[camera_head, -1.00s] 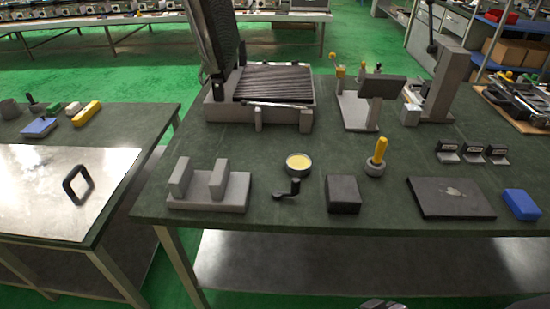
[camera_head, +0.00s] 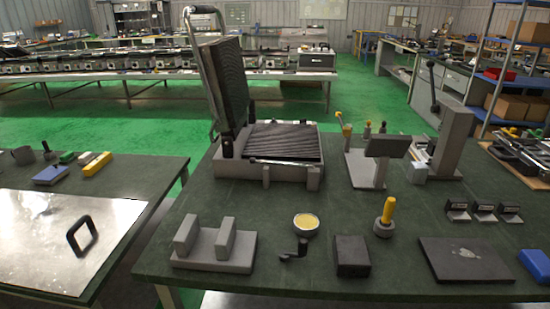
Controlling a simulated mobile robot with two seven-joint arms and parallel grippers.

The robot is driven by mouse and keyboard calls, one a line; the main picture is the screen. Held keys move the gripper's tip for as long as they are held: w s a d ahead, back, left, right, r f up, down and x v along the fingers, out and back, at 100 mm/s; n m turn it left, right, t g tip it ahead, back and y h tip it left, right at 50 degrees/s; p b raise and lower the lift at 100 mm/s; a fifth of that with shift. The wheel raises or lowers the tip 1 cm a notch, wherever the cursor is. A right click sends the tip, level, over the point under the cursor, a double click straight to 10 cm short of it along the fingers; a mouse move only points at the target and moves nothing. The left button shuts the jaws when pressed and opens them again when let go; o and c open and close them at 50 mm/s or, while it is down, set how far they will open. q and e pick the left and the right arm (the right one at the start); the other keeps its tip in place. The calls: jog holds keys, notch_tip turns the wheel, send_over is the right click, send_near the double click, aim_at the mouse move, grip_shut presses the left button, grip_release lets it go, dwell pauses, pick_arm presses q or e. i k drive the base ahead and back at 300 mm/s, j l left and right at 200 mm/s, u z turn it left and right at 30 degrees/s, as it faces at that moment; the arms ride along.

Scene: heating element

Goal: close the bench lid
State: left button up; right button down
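A press like a contact grill stands on the middle bench (camera_head: 340,275), with a ribbed dark plate (camera_head: 283,142) in its grey base (camera_head: 240,168). Its ribbed lid (camera_head: 224,85) stands open, nearly upright, at the left rear of the base. A grey tubular handle (camera_head: 190,40) runs along the lid's left side and over its top. On the left bench (camera_head: 150,175), a shiny metal panel (camera_head: 50,225) with a black loop handle (camera_head: 82,236) lies flat. Neither of my grippers is in view.
In front of the press are a grey two-post block (camera_head: 215,248), a yellow-filled cup (camera_head: 305,224), a black block (camera_head: 352,257) and a yellow-handled tool (camera_head: 386,215). A grey lever stand (camera_head: 450,130) is at right. A gap separates the benches.

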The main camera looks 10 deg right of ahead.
aim_at(219, 63)
jog(key=i+j+z, duration=0.25)
jog(key=j, duration=0.4)
jog(key=i+j+z, duration=0.25)
jog(key=j, duration=0.45)
jog(key=j+z, duration=0.25)
jog(key=j, duration=0.45)
jog(key=j+z, duration=0.25)
jog(key=j, duration=0.5)
jog(key=j+z, duration=0.2)
jog(key=z, duration=2.9)
